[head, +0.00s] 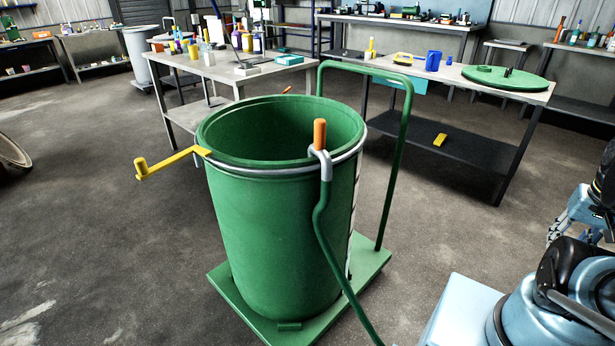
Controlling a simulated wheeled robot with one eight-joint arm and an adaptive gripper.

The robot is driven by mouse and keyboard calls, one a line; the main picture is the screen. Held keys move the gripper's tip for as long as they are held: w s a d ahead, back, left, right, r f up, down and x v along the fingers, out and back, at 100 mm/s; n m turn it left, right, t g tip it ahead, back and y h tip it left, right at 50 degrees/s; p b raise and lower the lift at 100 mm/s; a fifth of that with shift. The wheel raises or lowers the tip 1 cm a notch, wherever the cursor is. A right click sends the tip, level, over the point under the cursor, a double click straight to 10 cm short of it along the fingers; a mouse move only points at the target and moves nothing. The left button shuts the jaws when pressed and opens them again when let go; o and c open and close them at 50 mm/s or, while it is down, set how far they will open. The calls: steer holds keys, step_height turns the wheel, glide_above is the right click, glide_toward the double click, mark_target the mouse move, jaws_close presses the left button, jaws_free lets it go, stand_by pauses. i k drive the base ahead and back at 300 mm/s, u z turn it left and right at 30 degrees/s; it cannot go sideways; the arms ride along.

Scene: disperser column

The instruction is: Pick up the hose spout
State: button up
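The hose spout (320,134) has an orange end standing upright at the right front rim of the green drum (270,230). A grey curved piece below it sits over the rim. The green hose (335,255) runs from there down the drum's outside and out of the bottom of the picture. My gripper (555,232) shows only in part at the right edge, well to the right of the spout and apart from it. Its fingers are small and dark, and their opening is unclear.
The drum stands on a green trolley base (370,262) with a tall push handle (402,150). A yellow crank (165,165) sticks out left of the rim. Tables (290,72) stand behind, one bearing a green lid (505,78). Floor is clear left of the drum.

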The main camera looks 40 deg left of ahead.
mark_target(317, 149)
steer(key=k, duration=0.85)
steer(key=u, duration=2.6)
